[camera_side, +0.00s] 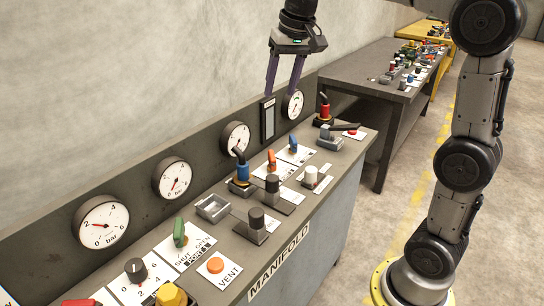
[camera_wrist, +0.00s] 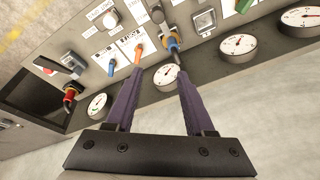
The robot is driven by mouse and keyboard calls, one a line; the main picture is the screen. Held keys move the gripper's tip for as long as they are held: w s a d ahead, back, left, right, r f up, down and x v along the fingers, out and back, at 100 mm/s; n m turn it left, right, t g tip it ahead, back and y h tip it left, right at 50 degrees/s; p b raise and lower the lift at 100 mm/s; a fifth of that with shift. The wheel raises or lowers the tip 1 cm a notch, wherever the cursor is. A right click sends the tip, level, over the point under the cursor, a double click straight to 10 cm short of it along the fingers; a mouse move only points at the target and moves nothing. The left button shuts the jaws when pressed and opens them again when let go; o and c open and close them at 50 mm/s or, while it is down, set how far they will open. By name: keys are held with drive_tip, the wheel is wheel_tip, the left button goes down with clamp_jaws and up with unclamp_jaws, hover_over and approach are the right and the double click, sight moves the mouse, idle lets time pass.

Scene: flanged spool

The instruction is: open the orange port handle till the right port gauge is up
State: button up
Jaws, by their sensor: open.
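The orange port handle (camera_side: 271,160) stands on a white plate on the sloping manifold panel, between a blue handle (camera_side: 293,142) and a blue-bodied plug (camera_side: 242,172). It also shows in the wrist view (camera_wrist: 138,54). Gauges line the back board; the far right one (camera_side: 292,104) is partly behind my gripper's finger, and another (camera_side: 234,137) is to its left. Their readings are too small to tell surely. Which gauge is the right port gauge I cannot tell. My gripper (camera_side: 281,92) is open and empty, fingers pointing down, above and behind the orange handle, not touching it.
A green handle (camera_side: 180,232), black knobs (camera_side: 256,217) and an orange vent button (camera_side: 215,265) sit nearer on the panel. A red plug (camera_side: 325,110) and a black lever (camera_side: 343,127) are at the far end. A dark bench (camera_side: 350,72) stands beyond.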

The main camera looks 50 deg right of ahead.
drive_tip(key=w+d+f+m+g, duration=0.2)
drive_tip(key=w+d+f, duration=0.4)
drive_tip(key=w, duration=0.2)
drive_tip(key=g, duration=0.1)
approach(272, 154)
drive_tip(key=shift+m+y, duration=0.3)
wheel_tip(272, 154, down, 11)
drive_tip(key=shift+d+r, duration=0.15)
drive_tip(key=shift+r, duration=0.05)
clamp_jaws()
